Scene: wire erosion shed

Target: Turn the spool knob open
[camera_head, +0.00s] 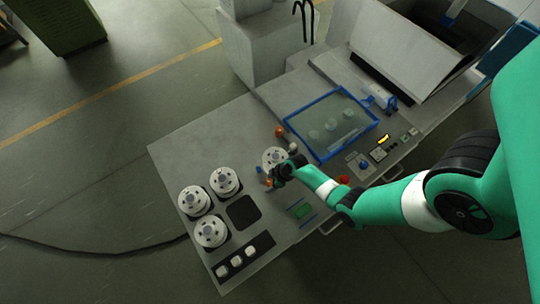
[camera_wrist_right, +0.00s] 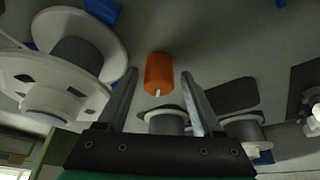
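An orange cylindrical knob (camera_wrist_right: 159,70) with a small pale pin shows in the right wrist view. My right gripper (camera_wrist_right: 159,78) is open, with its two fingers on either side of the knob and a visible gap on each side. How deep the knob sits between the fingertips I cannot tell. A white spool (camera_wrist_right: 82,50) with a grey core is left of the fingers. In the head view, the spool (camera_head: 273,156) is partly behind my right gripper (camera_head: 273,178), and a small orange part (camera_head: 269,184) shows beside the gripper. My left gripper is not in view.
Several white spools (camera_head: 210,232) stand at the bench's left end, near a dark square pad (camera_head: 243,212). A blue-framed tray (camera_head: 331,124) and a control panel (camera_head: 372,159) lie to the right. Another orange knob (camera_head: 280,131) is behind the spool. Bare bench (camera_head: 215,138) lies left of it.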

